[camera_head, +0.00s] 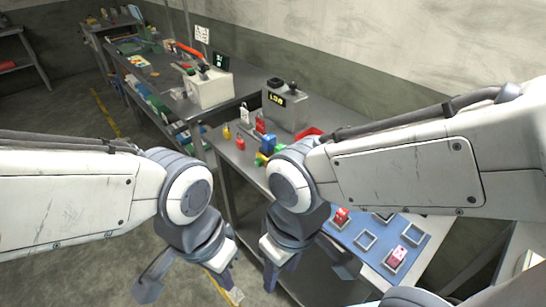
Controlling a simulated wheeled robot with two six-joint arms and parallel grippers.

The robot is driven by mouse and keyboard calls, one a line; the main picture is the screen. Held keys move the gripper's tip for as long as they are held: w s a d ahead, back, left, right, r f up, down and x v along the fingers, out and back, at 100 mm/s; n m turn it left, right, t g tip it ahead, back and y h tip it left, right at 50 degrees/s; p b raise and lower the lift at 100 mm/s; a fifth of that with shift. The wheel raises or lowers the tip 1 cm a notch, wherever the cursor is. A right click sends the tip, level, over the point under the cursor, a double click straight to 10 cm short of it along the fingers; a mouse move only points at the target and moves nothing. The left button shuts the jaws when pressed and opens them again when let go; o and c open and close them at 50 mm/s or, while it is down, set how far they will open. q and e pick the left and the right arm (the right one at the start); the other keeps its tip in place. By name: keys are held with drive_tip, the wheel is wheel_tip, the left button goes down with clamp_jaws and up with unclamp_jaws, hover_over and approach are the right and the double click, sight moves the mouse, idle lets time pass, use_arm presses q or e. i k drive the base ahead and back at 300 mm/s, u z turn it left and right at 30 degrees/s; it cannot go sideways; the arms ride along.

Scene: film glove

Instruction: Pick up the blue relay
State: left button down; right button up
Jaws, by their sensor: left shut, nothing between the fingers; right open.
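A small blue block (268,142), which looks like the blue relay, stands on the grey workbench (228,155) in a cluster of coloured blocks. My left gripper (224,283) hangs left of the bench over the floor, shut and empty.
A blue mat (348,233) with square frames holds red pieces (396,257) at the right. Red (260,124) and white padlock-like items stand behind the cluster, before a grey box (287,108). A red tray (305,134) is partly hidden by my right arm.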

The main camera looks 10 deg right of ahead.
sight(268, 141)
drive_tip(key=u, duration=0.95)
drive_tip(key=i, duration=0.5)
drive_tip(key=z, duration=0.35)
